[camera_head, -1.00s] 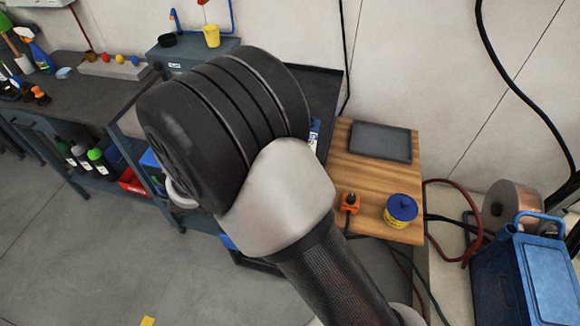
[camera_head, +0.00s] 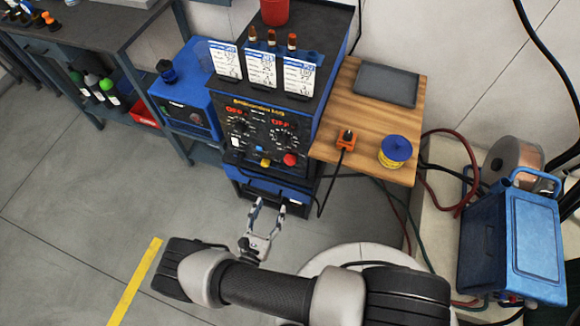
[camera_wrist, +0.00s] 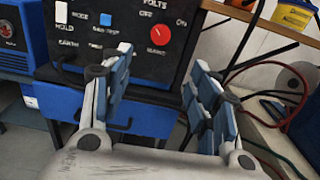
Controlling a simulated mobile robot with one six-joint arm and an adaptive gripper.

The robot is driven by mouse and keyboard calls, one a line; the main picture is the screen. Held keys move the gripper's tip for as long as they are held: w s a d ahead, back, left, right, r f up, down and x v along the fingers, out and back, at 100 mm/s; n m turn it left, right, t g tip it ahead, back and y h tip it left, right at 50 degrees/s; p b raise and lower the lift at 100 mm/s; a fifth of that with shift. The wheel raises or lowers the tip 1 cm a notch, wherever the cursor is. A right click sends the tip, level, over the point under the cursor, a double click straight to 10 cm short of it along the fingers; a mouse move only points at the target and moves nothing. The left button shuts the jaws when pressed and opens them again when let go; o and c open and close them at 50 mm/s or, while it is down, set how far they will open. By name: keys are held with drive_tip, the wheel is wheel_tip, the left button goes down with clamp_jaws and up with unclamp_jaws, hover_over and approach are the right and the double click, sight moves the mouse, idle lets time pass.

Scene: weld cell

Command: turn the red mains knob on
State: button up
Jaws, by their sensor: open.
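The red mains knob (camera_head: 290,159) is at the lower right of the front panel of the blue and black welding machine (camera_head: 262,135). In the wrist view the knob (camera_wrist: 160,35) is round and red, labelled MAINS, with OFF and ON printed above it. Which mark it points to is too small to tell. My gripper (camera_head: 269,207) is open and empty, low in front of the machine, its fingers towards the panel. In the wrist view its fingers (camera_wrist: 158,66) stand left and right below the knob, apart from it.
A blue switch (camera_wrist: 107,31) and a yellow control (camera_head: 265,162) are left of the knob. A black cable hangs by the machine. A wooden board (camera_head: 345,110) with an orange plug (camera_head: 347,139) and a yellow tub (camera_head: 393,158) is to the right.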

sight(289, 163)
drive_tip(key=b+x, duration=0.3)
drive_tip(key=x, duration=1.4)
drive_tip(key=shift+w, duration=0.15)
drive_tip(key=shift+c, duration=0.6)
drive_tip(key=c, duration=1)
